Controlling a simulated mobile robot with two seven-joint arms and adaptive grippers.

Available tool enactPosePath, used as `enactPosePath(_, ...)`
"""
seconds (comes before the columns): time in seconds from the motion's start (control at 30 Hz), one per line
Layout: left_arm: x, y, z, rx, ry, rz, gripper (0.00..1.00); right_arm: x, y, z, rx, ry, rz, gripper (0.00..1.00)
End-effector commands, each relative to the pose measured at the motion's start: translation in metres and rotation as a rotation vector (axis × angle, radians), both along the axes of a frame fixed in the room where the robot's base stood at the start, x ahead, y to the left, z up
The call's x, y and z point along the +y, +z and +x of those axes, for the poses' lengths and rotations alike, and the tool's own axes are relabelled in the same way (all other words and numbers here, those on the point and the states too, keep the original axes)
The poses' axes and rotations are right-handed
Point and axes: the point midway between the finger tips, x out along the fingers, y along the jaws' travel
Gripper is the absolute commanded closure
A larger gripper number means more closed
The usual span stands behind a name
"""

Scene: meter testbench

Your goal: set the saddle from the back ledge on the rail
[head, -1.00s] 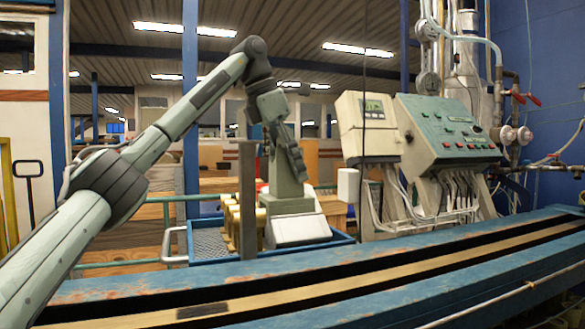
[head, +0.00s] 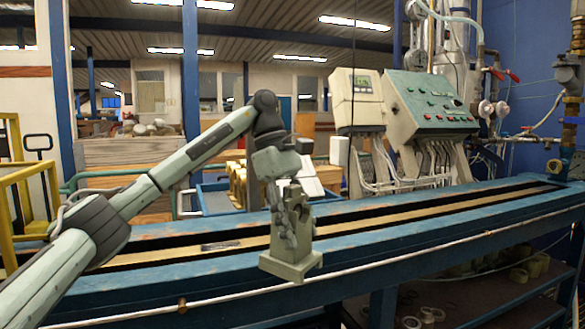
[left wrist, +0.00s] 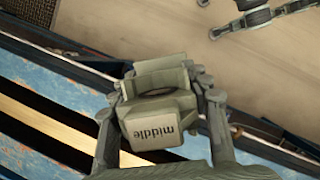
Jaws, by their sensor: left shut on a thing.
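The saddle (head: 291,262) is a grey-green block with a flat, wide base. It is roughly upright and overlaps the near blue beam in the head view. In the left wrist view the saddle (left wrist: 158,125) shows the word "middle" and a rounded hollow. My left gripper (head: 291,214) is shut on the saddle's upper part, with a finger on each side in the left wrist view (left wrist: 160,100). The rail (head: 400,222) is a long blue bench with two beams and a brass-coloured strip between dark slots. The gap between saddle and rail cannot be judged.
A blue tray (head: 213,188) with several brass pieces (head: 237,180) stands behind the rail. A meter box (head: 357,100) and a green control console (head: 430,105) stand beyond. A yellow frame (head: 22,186) is at the left. The rail's right part is clear.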

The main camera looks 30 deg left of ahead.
Motion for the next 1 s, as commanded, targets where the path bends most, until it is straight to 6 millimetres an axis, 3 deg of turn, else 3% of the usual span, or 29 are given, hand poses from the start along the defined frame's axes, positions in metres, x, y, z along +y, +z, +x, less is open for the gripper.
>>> enactPosePath(0.03,-0.009,-0.025,-0.012,0.008,-0.139,0.0,1.0,0.001,0.0,0.001,-0.001,-0.001,0.001,0.6)
enactPosePath(0.2,-0.036,-0.105,-0.048,0.013,-0.642,-0.003,1.0,0.002,0.001,0.001,-0.003,-0.001,0.004,0.6)
enactPosePath(0.33,-0.053,-0.156,-0.071,0.014,-0.972,-0.006,1.0,0.002,0.001,0.001,-0.003,-0.001,0.004,0.6)
enactPosePath(0.5,-0.07,-0.201,-0.093,0.013,-1.286,-0.013,1.0,0.002,0.001,0.001,-0.002,-0.001,0.004,0.6)
enactPosePath(0.63,-0.076,-0.219,-0.102,0.012,-1.42,-0.016,1.0,0.002,0.0,-0.001,0.001,-0.001,0.003,0.6)
enactPosePath(0.7,-0.076,-0.222,-0.103,0.013,-1.438,-0.016,1.0,0.002,0.0,-0.002,0.002,-0.001,0.003,0.66)
enactPosePath(1.0,-0.075,-0.224,-0.104,0.014,-1.438,-0.02,1.0,0.0,-0.001,-0.006,0.008,0.001,0.0,0.66)
